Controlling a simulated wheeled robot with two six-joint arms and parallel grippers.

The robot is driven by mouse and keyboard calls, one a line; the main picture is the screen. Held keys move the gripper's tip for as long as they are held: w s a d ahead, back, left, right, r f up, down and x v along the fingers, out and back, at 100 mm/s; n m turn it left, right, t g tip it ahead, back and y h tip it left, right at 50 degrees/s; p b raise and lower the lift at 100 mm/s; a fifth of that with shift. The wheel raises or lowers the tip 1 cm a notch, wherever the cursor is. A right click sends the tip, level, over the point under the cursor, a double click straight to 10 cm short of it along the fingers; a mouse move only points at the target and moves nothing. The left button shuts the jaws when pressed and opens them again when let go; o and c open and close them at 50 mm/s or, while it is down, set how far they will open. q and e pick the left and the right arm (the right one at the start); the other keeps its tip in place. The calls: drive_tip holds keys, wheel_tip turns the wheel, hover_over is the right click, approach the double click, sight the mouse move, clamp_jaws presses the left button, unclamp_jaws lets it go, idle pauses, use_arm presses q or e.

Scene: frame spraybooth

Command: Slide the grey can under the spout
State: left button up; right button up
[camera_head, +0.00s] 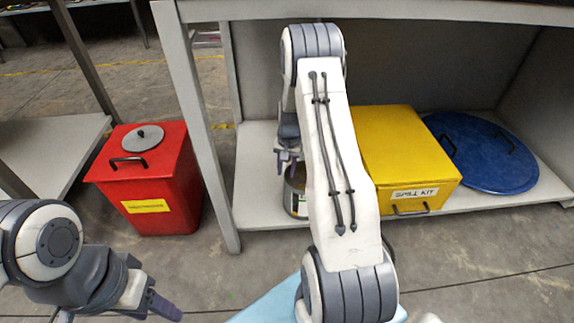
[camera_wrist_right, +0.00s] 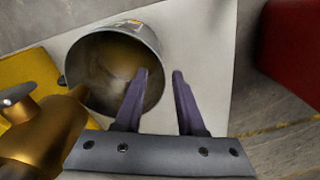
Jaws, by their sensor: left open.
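The grey can (camera_head: 294,202) stands on the low shelf, partly hidden behind my right arm in the head view. In the right wrist view the can (camera_wrist_right: 88,75) shows its open mouth. A brass tap with its spout (camera_wrist_right: 55,125) is at lower left there, its tip overlapping the can's left rim in the picture. My right gripper (camera_wrist_right: 160,72) is open; one finger overlaps the can's mouth, the other lies outside its right rim. I cannot tell whether they touch the can. My left gripper (camera_head: 160,303) is open and empty at lower left, far from the can.
A yellow spill kit box (camera_head: 405,150) and a blue round lid (camera_head: 485,150) sit on the shelf (camera_head: 255,185) to the right. A red bin (camera_head: 160,195) stands on the floor left of the shelf's upright post (camera_head: 205,130). The shelf left of the can is clear.

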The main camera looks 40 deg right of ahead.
sight(285, 183)
drive_tip(key=shift+w+f+b, duration=0.1)
drive_tip(key=shift+f+b, duration=0.55)
drive_tip(key=shift+f, duration=1.05)
clamp_jaws()
drive_tip(key=shift+a, duration=0.1)
